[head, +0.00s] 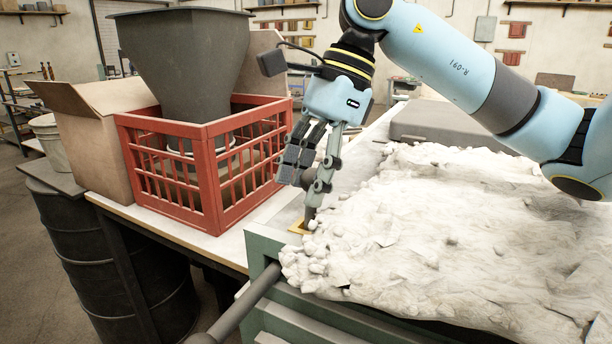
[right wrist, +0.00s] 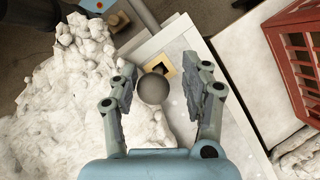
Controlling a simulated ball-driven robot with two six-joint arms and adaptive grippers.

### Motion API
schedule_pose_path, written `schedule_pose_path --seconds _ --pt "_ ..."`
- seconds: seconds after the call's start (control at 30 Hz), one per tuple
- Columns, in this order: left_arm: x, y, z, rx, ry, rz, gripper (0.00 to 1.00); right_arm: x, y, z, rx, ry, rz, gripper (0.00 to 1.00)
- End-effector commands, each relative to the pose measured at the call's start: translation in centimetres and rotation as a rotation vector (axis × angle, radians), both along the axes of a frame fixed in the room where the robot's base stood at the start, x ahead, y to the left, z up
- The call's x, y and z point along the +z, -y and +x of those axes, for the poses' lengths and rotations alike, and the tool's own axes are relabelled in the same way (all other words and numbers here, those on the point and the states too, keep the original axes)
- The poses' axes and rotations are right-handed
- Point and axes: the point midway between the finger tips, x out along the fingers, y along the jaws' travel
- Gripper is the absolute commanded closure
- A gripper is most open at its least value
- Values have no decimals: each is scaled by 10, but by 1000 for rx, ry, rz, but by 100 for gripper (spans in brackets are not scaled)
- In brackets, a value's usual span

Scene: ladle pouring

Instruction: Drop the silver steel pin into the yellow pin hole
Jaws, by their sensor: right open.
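My right gripper (head: 308,186) points down above the yellow pin hole (head: 298,228), beside the heap of white lumps. In the right wrist view its two fingers (right wrist: 160,92) are apart. The round grey end of the pin (right wrist: 153,90) lies between them with a gap on each side. The pin's dark lower part (head: 309,213) shows just under the fingertips in the head view. The yellow square with its dark opening (right wrist: 160,67) is partly covered by the pin's end. I cannot tell whether the pin's tip is inside the hole. My left gripper is not in view.
White lumps (head: 440,235) fill the green-edged container (head: 264,250) right beside the hole. A grey bar (head: 243,303) sticks out at its front. A red crate (head: 213,180) with a dark hopper (head: 180,65) and a cardboard box (head: 90,140) stand to the left.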

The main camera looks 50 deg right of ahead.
Motion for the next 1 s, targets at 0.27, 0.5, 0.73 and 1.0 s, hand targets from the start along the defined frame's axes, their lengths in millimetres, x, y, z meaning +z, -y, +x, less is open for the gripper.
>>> schedule_pose_path --seconds 0.27,0.5,0.73,1.0 --pt "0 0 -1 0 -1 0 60 7 4 0 0 2 -4 53" --pt "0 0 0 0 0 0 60 46 20 -6 -2 3 -9 53" --pt "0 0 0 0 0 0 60 87 35 -12 -3 2 -8 53" --pt "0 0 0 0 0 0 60 108 43 -15 0 -1 -2 53"
